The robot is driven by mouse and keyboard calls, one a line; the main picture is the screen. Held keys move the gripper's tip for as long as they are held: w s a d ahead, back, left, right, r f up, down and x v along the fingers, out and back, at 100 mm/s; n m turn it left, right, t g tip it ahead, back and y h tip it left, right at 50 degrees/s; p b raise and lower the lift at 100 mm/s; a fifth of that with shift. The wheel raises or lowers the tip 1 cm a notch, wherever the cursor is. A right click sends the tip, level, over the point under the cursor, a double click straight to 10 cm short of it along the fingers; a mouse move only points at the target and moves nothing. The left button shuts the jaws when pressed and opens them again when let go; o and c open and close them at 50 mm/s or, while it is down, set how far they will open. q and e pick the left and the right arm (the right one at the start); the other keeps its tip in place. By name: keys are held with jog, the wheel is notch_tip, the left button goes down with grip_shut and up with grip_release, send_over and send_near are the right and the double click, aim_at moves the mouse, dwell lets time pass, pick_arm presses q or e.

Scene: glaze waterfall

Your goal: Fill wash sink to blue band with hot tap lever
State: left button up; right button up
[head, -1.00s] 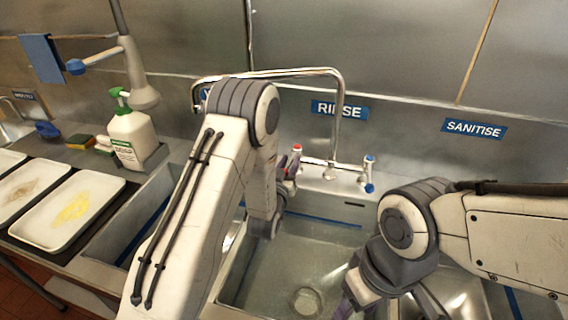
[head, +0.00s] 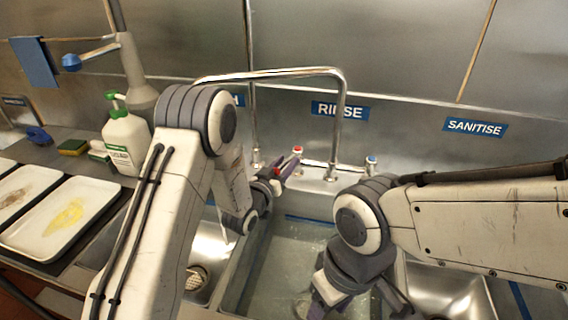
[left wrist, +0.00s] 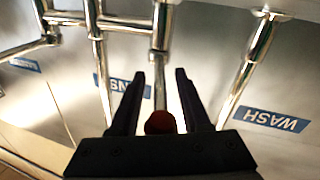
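The hot tap lever (head: 297,149), marked red, stands at the left of the tap block. In the left wrist view its round red end (left wrist: 160,122) sits between the two fingers. My left gripper (head: 280,176) is open around the lever; I cannot tell whether a finger touches it. The wash sink (head: 208,247) is left of the middle sink, partly hidden by my left arm. Its strainer shows and its visible metal looks bare; its blue band is hidden. The spout (head: 270,73) reaches left, its end hidden. My right gripper (head: 350,308) is low over the middle sink, fingers unclear.
The blue-marked tap lever (head: 371,160) stands to the right. The middle sink (head: 292,232), under the RINSE sign (head: 340,110), seems to hold water. A soap bottle (head: 125,140), sponges (head: 73,147) and soiled trays (head: 62,215) stand at the left.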

aim_at(285, 161)
pick_arm(q)
notch_tip(285, 161, up, 4)
jog(key=shift+w+r+b, duration=0.1)
jog(key=shift+r+b, duration=0.1)
jog(key=shift+b, duration=0.25)
jog(key=s+d+r+b, duration=0.1)
jog(key=s+d+r, duration=0.4)
jog(key=d, duration=0.5)
jog(key=shift+s+d+r+b, duration=0.15)
jog(key=shift+s+r+b, duration=0.15)
jog(key=shift+r, duration=0.5)
jog(key=shift+w, duration=0.1)
